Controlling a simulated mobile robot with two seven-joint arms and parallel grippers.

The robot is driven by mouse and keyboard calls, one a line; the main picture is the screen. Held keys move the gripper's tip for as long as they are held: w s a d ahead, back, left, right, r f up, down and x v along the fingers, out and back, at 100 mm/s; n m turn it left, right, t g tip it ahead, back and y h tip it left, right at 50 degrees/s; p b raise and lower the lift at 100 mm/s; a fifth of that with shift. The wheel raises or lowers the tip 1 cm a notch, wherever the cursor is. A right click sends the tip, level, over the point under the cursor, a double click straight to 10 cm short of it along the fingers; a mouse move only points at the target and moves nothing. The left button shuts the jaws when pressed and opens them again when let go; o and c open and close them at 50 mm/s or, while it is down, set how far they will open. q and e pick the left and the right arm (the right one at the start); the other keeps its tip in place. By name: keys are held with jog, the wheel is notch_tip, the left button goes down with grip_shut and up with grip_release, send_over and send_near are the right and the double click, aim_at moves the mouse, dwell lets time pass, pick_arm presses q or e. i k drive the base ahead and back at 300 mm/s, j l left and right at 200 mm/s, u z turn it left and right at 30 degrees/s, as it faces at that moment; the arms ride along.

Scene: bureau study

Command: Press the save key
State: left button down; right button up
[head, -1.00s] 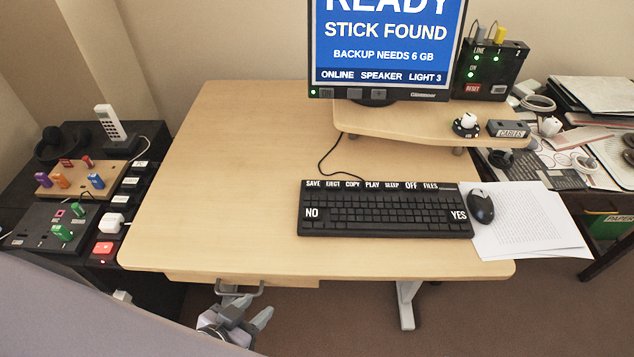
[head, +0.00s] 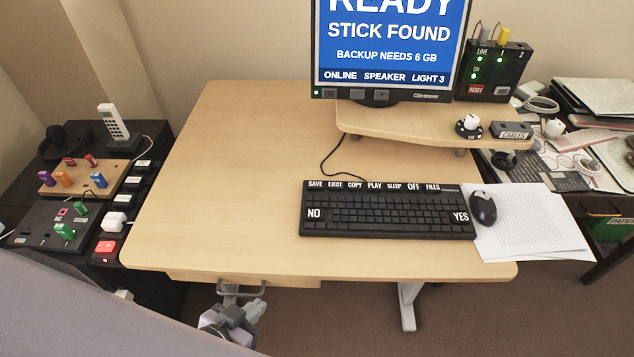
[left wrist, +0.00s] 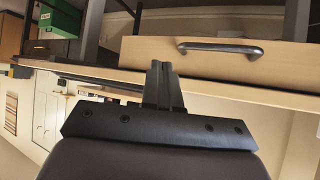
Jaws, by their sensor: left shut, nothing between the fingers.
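A black keyboard (head: 388,215) lies on the desk. Its top row has labelled keys, and the SAVE key (head: 315,185) is at the row's far left. No gripper is near it. My left gripper (head: 252,310) is low in front of the desk, below the top's front edge and close to the drawer handle. In the left wrist view its two fingers (left wrist: 161,68) are together and empty, pointing towards the desk front. My right gripper is not in view.
The wooden desk top (head: 230,180) is bare left of the keyboard. A drawer handle (left wrist: 222,48) sticks out near my left fingers. A mouse (head: 483,208) and papers lie right of the keyboard. The monitor (head: 385,50) reads "STICK FOUND" and "BACKUP NEEDS 6 GB".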

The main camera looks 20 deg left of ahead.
aim_at(312, 184)
jog(key=i+l+u, duration=0.1)
jog(key=l+u, duration=0.3)
jog(key=l, duration=0.35)
jog(key=l+u, duration=0.35)
jog(key=l, duration=0.45)
jog(key=k+l+u, duration=0.15)
jog(key=l+u, duration=0.25)
jog(key=l, duration=0.35)
